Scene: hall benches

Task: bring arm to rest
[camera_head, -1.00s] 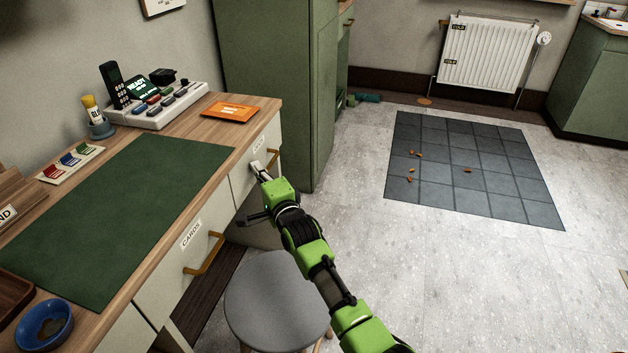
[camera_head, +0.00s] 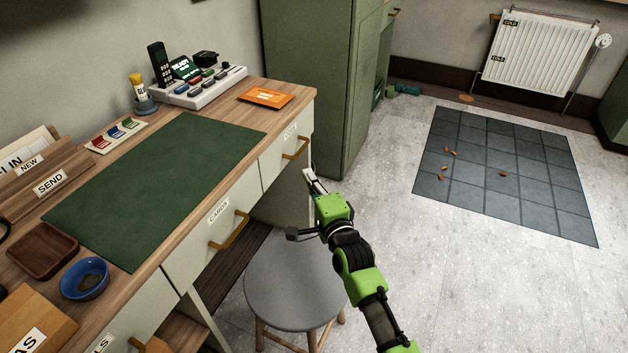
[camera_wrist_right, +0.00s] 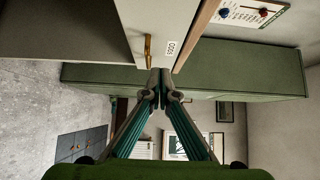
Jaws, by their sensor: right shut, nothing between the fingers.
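My right gripper (camera_head: 309,180) is at the right end of the desk, in front of the desk's right drawer (camera_head: 285,158) and its brass handle (camera_head: 296,149). It is shut and empty, and its fingertips look apart from the handle. In the right wrist view the fingers (camera_wrist_right: 160,84) meet at their tips, with the drawer handle (camera_wrist_right: 148,48) beyond them. My right arm (camera_head: 352,262) reaches in from the lower right, beside the stool. My left gripper is not in view.
A grey round stool (camera_head: 293,287) stands below my arm by the desk. The CARDS drawer (camera_head: 212,232) is left of my gripper. A green cabinet (camera_head: 312,85) stands behind. Open floor (camera_head: 480,270) and a dark tiled mat (camera_head: 540,185) lie to the right.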

